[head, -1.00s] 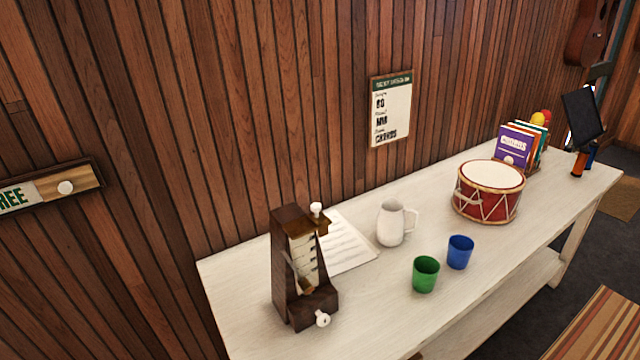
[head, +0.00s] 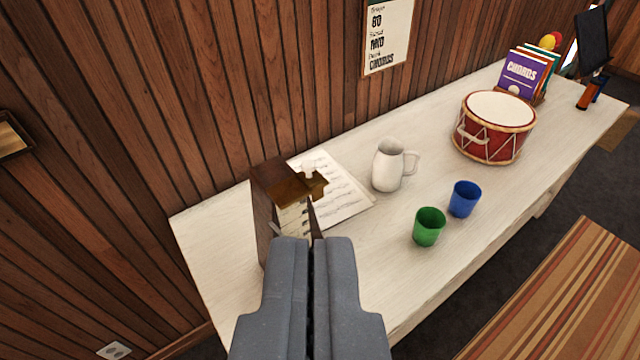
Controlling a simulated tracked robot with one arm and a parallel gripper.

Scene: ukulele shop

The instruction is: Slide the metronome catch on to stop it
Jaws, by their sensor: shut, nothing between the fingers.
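The dark wooden metronome (head: 264,200) stands upright at the left end of the white table. I cannot tell whether the fingertips touch the metronome.
A music sheet (head: 340,200) lies behind the metronome. On the table (head: 400,255) stand a white mug (head: 388,168), a green cup (head: 429,227), a blue cup (head: 464,199), a red drum (head: 492,130) and books (head: 522,75). The plank wall (head: 200,110) rises behind.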

